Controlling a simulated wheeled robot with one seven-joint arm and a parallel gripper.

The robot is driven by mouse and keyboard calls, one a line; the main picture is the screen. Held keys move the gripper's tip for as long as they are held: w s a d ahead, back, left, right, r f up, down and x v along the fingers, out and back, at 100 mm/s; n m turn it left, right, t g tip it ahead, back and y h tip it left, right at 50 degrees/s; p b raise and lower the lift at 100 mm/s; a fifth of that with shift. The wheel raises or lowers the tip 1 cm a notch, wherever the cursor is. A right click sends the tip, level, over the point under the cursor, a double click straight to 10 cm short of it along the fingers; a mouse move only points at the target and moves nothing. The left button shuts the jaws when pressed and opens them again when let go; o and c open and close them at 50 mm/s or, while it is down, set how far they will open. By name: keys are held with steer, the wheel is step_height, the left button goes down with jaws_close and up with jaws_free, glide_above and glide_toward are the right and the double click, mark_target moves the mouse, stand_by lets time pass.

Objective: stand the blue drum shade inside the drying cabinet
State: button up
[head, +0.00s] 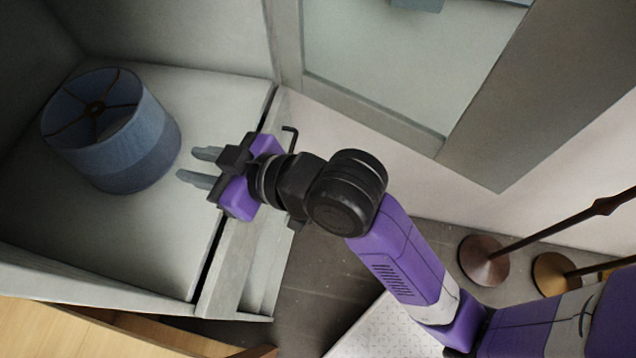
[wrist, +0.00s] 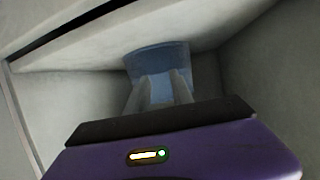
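The blue drum shade (head: 118,135) stands upright on the floor of the drying cabinet (head: 215,95), at the left in the head view. Its top ring and spokes show. My gripper (head: 190,166) is at the cabinet's front edge with its two fingers reaching inside, pointing at the shade. The fingers are apart, with nothing between them, and a gap separates their tips from the shade in the head view. In the wrist view the shade (wrist: 158,62) is ahead, beyond the fingers (wrist: 158,90), which partly cover its lower part.
The cabinet's door with a glass pane (head: 390,60) is swung open at the upper right of the head view. A raised front rail (head: 238,265) runs under my wrist. Lamp stands with round bases (head: 483,260) are at the right. Bare cabinet floor surrounds the shade on its near side.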

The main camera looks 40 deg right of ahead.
steer(key=s+d+f+m+t+h, duration=0.1)
steer(key=s+d+f+m+h, duration=0.1)
steer(key=s+d+f, duration=0.4)
steer(key=s+d+f+m+h, duration=0.2)
steer(key=s+d+f, duration=0.15)
steer(key=s, duration=0.55)
steer(key=s+d+r+h, duration=0.1)
steer(key=s+d, duration=0.1)
steer(key=s, duration=0.4)
steer(key=s+d+r+m+t, duration=0.1)
steer(key=s+d+r, duration=0.1)
steer(key=s, duration=0.5)
steer(key=shift+s+d+h, duration=0.25)
steer(key=shift+h, duration=0.15)
